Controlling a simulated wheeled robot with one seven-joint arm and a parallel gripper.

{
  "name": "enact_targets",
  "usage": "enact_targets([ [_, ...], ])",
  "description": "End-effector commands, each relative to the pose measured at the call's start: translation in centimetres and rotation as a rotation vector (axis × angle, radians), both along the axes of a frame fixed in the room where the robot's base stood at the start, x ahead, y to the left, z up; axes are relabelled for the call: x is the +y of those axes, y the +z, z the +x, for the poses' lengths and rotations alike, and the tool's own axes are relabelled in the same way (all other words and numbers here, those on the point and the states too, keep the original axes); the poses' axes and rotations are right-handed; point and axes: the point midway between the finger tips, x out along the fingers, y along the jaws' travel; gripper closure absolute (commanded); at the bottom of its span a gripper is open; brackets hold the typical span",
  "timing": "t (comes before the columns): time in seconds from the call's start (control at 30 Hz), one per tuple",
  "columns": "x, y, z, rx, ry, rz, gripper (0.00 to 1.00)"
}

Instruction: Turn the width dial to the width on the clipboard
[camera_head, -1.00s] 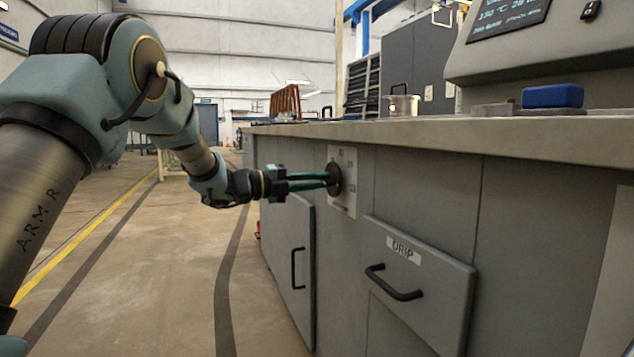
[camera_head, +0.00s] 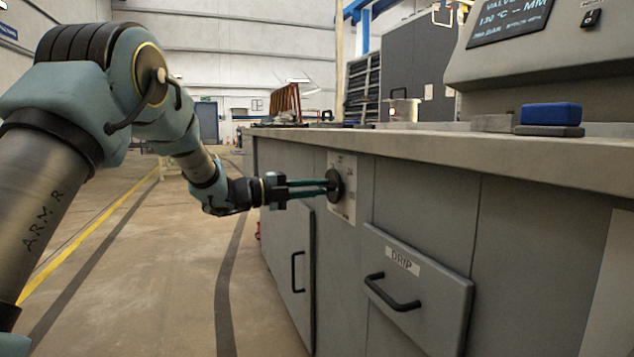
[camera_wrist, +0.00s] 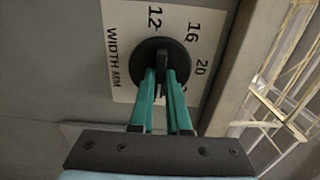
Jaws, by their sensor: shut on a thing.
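The width dial (camera_head: 335,185) is a black round knob on a white plate on the grey cabinet front. In the wrist view the dial (camera_wrist: 163,58) has a raised bar, with the marks 12, 16 and 20 around it and "WIDTH MM" at the left. My gripper (camera_head: 326,187) is shut on the bar; its two green fingers (camera_wrist: 163,82) reach up to it from below in the wrist view. The bar points roughly upward, seemingly between 12 and 16; the fingers hide part of it. I cannot make out a clipboard in either view.
Open floor lies left.

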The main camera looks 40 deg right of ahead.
Motion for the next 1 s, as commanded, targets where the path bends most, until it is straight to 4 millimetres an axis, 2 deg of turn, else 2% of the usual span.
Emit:
enact_targets([
  [0.1,0.06,0.54,0.07,0.094,0.001,0.039,1.00],
  [1.0,0.10,0.49,0.09,0.891,0.001,0.350,1.00],
])
